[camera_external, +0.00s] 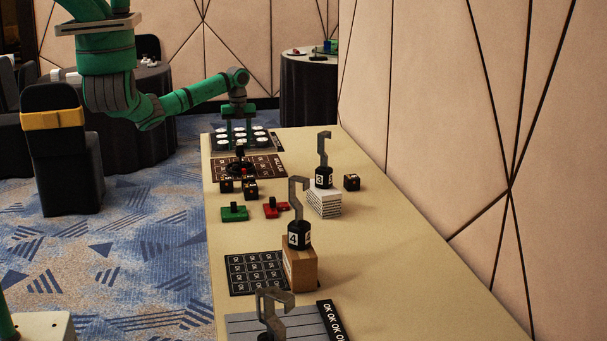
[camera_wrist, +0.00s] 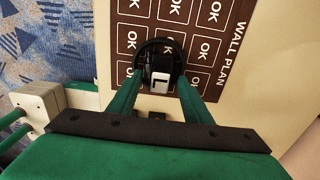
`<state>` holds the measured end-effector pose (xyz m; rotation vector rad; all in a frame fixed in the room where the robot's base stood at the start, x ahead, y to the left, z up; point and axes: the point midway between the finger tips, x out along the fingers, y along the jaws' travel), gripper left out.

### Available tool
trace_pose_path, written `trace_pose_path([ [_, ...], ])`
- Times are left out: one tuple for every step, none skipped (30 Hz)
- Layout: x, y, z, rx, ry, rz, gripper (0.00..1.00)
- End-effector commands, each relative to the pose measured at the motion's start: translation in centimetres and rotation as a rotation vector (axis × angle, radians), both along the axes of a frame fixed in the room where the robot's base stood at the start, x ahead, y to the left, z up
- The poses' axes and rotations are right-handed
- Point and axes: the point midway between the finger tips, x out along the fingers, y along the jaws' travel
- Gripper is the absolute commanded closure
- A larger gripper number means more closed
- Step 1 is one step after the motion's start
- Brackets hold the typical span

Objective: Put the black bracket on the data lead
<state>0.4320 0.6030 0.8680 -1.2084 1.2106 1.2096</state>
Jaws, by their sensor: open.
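My gripper (camera_external: 238,145) is open, pointing down over the far end of the table. In the wrist view, its two green fingers (camera_wrist: 160,82) stand on either side of a round black piece with a white face marked with a black L-shaped sign (camera_wrist: 160,80). A black piece (camera_external: 239,166) also shows below my gripper in the external view, on the brown WALL PLAN mat (camera_external: 268,172). It may be the black bracket, but I cannot tell for sure. Whether the fingers touch it is unclear. I cannot make out which thing is the data lead.
A tray of white discs (camera_external: 260,141) lies beyond the mat. Small black cubes (camera_external: 250,187), a green block (camera_external: 234,213) and a red block (camera_external: 272,209) lie nearer. Tall hooks (camera_external: 323,160) (camera_external: 299,210) rise from boxes. The table's right side is mostly clear.

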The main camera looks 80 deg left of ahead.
Motion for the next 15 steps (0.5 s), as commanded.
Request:
trace_pose_path([
  [0.1,0.0,1.1,0.002,-0.002,-0.001,0.55],
  [0.1,0.0,1.8,0.002,-0.001,-0.001,0.55],
  [0.1,0.1,2.6,0.002,-0.002,-0.001,0.55],
  [0.1,0.0,3.1,0.002,-0.001,-0.001,0.55],
  [0.1,0.1,3.6,0.002,-0.001,-0.001,0.55],
  [0.1,0.1,4.3,0.002,-0.002,-0.001,0.55],
  [0.0,0.0,4.7,0.001,-0.001,-0.001,0.55],
  [0.0,0.0,5.1,0.001,-0.001,0.0,0.55],
  [0.0,0.0,5.5,0.001,-0.001,0.0,0.55],
  [0.0,0.0,5.9,0.001,-0.001,0.0,0.55],
  [0.0,0.0,6.1,0.001,0.0,0.0,0.55],
  [0.0,0.0,6.4,0.001,0.0,0.001,0.55],
  [0.0,0.0,6.6,0.001,0.0,0.001,0.55],
  [0.0,0.0,6.7,0.001,0.0,0.001,0.55],
  [0.0,0.0,6.9,0.001,0.0,0.0,0.55],
])
